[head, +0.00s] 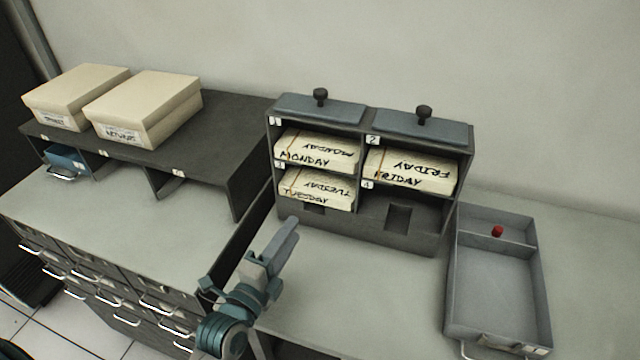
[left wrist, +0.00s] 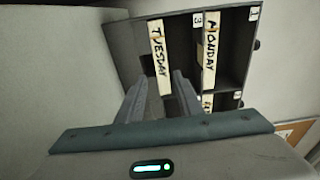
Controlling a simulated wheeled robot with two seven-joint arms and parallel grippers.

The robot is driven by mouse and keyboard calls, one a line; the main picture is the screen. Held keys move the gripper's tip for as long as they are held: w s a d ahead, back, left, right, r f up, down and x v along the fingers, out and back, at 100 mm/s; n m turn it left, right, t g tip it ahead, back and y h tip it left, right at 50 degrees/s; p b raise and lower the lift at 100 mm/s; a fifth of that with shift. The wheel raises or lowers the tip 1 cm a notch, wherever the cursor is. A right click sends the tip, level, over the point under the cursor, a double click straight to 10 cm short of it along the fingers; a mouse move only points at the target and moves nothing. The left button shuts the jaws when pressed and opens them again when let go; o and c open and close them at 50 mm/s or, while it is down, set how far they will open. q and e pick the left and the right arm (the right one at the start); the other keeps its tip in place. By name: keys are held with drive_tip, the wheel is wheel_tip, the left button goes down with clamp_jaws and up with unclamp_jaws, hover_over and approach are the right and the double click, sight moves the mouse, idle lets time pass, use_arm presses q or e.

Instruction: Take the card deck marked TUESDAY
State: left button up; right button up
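The TUESDAY deck (head: 316,190) is a cream card stack with black lettering, lying in the lower left compartment, numbered 3, of the dark grey rack (head: 345,230). In the left wrist view the TUESDAY deck (left wrist: 160,50) stands on edge, as the view is turned, and appears between my fingers. My left gripper (head: 287,228) is just in front of and below that compartment. Its two fingers (left wrist: 160,88) are spread, with nothing held. A small gap seems to remain between the fingertips and the deck. My right gripper is in neither view.
The MONDAY deck (head: 318,150) lies directly above, and the FRIDAY deck (head: 410,173) is upper right. Compartment 4 (head: 398,212) is empty. A grey tray (head: 540,290) with a red object (head: 497,231) stands right. Cream boxes (head: 145,108) stand on the left shelf.

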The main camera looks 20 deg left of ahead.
sight(313, 198)
use_arm(q)
drive_tip(key=w, duration=0.2)
drive_tip(key=w+p, duration=0.1)
drive_tip(key=w, duration=0.2)
drive_tip(key=w+d+p, duration=0.1)
drive_tip(key=w, duration=0.1)
drive_tip(key=shift+w+r, duration=0.15)
drive_tip(key=shift+w, duration=0.05)
drive_tip(key=shift+w+d, duration=0.1)
drive_tip(key=shift+w, duration=0.5)
drive_tip(key=shift+w+p, duration=0.1)
drive_tip(key=shift+p, duration=0.25)
drive_tip(key=shift+w, duration=0.25)
drive_tip(key=w+p, duration=0.1)
drive_tip(key=w, duration=0.1)
drive_tip(key=w+p, duration=0.1)
drive_tip(key=shift+w+d+r, duration=0.1)
drive_tip(key=shift+w+d, duration=0.1)
drive_tip(key=shift+w, duration=0.55)
clamp_jaws()
